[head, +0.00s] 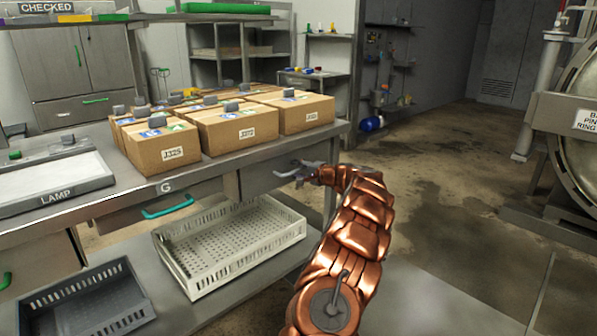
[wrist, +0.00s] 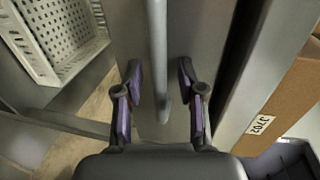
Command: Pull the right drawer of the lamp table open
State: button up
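The lamp table (head: 110,193) stands at the left in the head view, with a LAMP panel and boxes on its top. Its right drawer (head: 258,178) has a plain grey front under the table edge and looks closed. My gripper (head: 298,172) is at the right end of this drawer front. In the wrist view my gripper (wrist: 159,78) is open, one finger on each side of a grey bar handle (wrist: 158,50). Gaps show between the bar and both fingers. The handle is hard to make out in the head view.
Several cardboard boxes (head: 240,130) sit on the tabletop above the drawer. A white perforated crate (head: 232,250) and a grey crate (head: 85,305) are on the lower shelf. A left drawer has a teal handle (head: 168,207). The floor to the right is open.

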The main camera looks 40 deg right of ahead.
grip_shut()
dwell(0.7)
